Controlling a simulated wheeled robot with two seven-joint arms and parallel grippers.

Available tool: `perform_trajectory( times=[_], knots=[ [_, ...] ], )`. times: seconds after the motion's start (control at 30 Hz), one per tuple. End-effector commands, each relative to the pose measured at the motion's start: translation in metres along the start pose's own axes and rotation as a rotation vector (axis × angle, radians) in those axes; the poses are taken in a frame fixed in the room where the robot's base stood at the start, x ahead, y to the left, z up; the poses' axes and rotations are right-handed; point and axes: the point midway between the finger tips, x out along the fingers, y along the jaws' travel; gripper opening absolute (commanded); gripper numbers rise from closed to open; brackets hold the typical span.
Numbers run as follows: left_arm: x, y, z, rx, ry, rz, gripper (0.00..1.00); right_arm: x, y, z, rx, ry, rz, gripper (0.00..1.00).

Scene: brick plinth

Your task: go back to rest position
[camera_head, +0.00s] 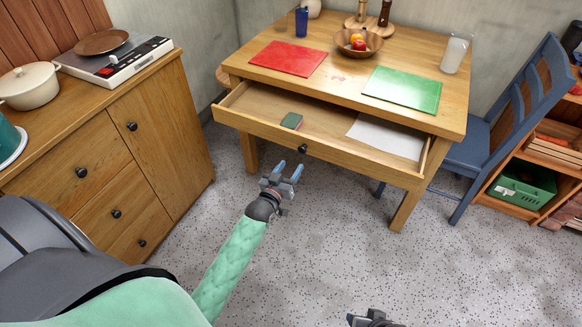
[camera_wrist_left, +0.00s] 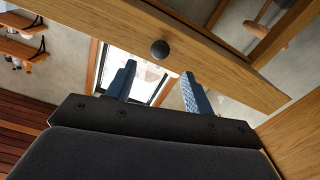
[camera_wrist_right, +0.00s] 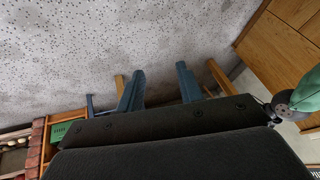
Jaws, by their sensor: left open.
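My left gripper (camera_head: 289,168) is open and empty, in front of and below the open drawer (camera_head: 265,137) of the wooden table. In the left wrist view, its two blue fingers (camera_wrist_left: 158,70) stand apart, with the dark drawer knob (camera_wrist_left: 160,49) beyond them. The gripper looks apart from the knob. My right gripper (camera_wrist_right: 160,68) shows two blue fingers apart with nothing between them, over the speckled floor. Only a small part of it shows at the bottom edge of the head view.
The table carries a red mat (camera_head: 288,58), a green mat (camera_head: 402,90) and a fruit bowl (camera_head: 358,44). A blue chair (camera_head: 480,145) stands right, a cabinet (camera_head: 150,150) left. Floor between is clear.

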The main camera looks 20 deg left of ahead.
Motion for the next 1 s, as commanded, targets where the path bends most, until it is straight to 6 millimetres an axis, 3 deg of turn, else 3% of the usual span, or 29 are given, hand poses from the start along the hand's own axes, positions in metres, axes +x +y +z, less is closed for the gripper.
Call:
perform_trajectory(
  times=[0.43,0.53,0.8,1.0],
  knots=[
    [0.000,0.000,0.001,0.006,-0.003,-0.001,0.52,-0.004,0.001,0.000,0.000,0.000,0.002,0.36],
    [0.000,-0.001,0.009,0.015,-0.048,-0.006,0.52,-0.004,0.001,0.002,0.000,-0.009,0.002,0.36],
    [-0.014,-0.005,0.056,0.078,-0.380,-0.040,0.52,-0.007,0.002,0.014,-0.006,-0.079,0.012,0.36],
    [-0.040,0.013,0.063,0.139,-0.626,-0.042,0.52,-0.016,0.008,0.021,-0.007,-0.131,0.032,0.36]
  ],
)
